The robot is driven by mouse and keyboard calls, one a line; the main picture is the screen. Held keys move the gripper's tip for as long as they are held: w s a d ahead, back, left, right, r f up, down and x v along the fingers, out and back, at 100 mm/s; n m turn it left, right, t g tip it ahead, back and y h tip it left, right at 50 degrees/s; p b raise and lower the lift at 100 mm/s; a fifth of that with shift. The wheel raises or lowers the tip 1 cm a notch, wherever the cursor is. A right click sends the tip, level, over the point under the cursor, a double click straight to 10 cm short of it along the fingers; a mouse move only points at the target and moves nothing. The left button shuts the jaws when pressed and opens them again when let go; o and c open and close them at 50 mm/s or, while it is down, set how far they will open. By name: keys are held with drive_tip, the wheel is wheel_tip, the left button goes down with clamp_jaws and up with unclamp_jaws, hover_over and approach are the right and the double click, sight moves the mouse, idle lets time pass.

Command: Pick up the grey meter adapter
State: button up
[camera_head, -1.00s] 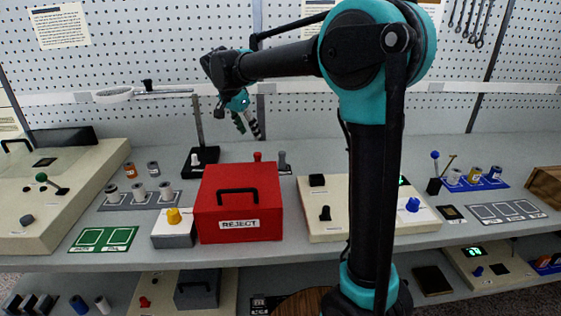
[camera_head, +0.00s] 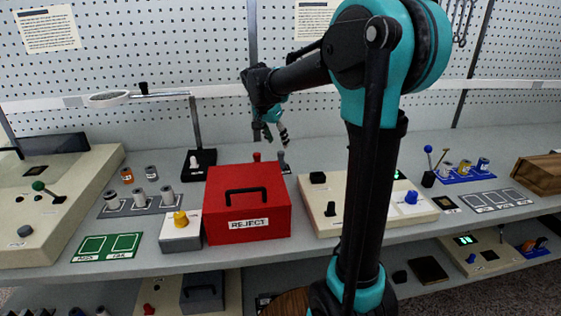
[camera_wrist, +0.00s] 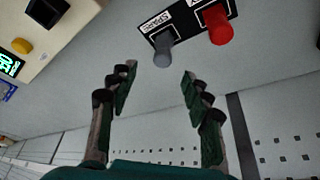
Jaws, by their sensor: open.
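A grey peg-like piece, which looks like the grey meter adapter, stands behind the red box in the head view (camera_head: 282,158). In the wrist view the grey piece (camera_wrist: 163,54) stands on a black plate (camera_wrist: 190,28) by the word SPARE, beside a red piece (camera_wrist: 217,27). My gripper (camera_head: 271,138) is above and just behind these pieces in the head view. In the wrist view my gripper (camera_wrist: 157,82) is open and empty, its fingers apart, with the grey piece ahead of the gap and not touched.
The red REJECT box (camera_head: 247,205) stands in front of the grey piece. A black stand with a grey post (camera_head: 198,163) is to its left. A beige control box (camera_head: 335,215) is to the right. The pegboard wall (camera_head: 190,40) rises behind.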

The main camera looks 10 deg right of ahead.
sight(281, 152)
drive_tip(key=shift+x, duration=3.95)
drive_tip(key=shift+w+a+r, duration=0.1)
drive_tip(key=shift+w, duration=0.1)
drive_tip(key=shift+c, duration=0.5)
clamp_jaws()
